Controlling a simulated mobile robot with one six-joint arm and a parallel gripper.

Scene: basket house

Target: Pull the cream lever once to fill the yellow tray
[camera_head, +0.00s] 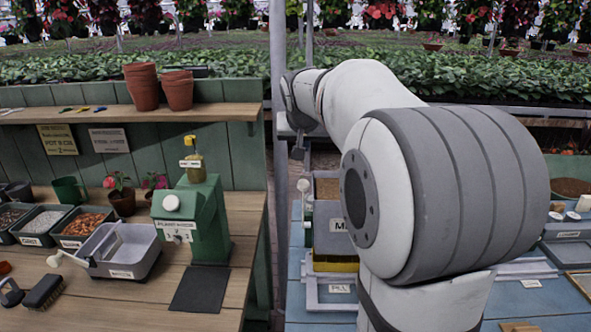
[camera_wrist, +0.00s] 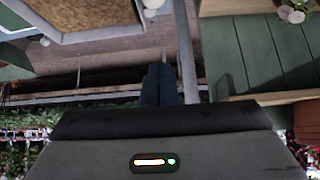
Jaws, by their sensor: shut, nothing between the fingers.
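A cream knob on a pale rod, which looks like the cream lever (camera_head: 303,186), stands at the left side of a grey hopper (camera_head: 326,240) filled with brown material. A cream knob also shows at the top edge of the wrist view (camera_wrist: 151,5), beside the hopper's brown-filled top (camera_wrist: 85,14). The yellow tray (camera_head: 335,263) sits below the hopper, partly hidden by my arm; its contents cannot be seen.
On the left, a wooden bench (camera_head: 235,220) holds a green press (camera_head: 205,215), a grey tray (camera_head: 122,250) and several bins. A shelf with terracotta pots (camera_head: 141,88) stands behind it. A gap separates this bench from the blue bench (camera_head: 297,290). My arm hides much of the right side.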

